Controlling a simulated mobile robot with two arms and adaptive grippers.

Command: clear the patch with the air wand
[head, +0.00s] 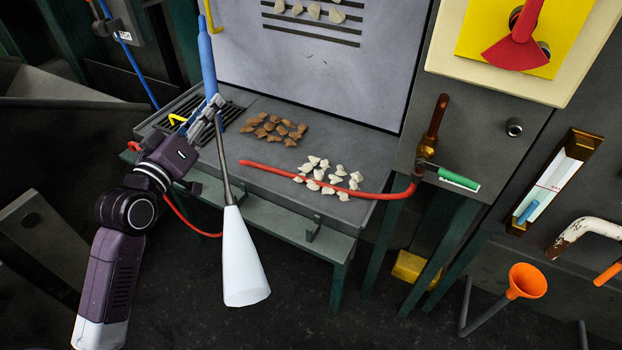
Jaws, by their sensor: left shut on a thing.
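The frame does not show which one is the task's patch. My right gripper is not in view.
A red hose (290,174) lies across the white pieces, reaching a green-handled valve (455,179) at right. A slotted grate (222,113) is at the bench's left. More pale pieces (314,11) sit on the back panel. An orange funnel (524,281) stands lower right.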

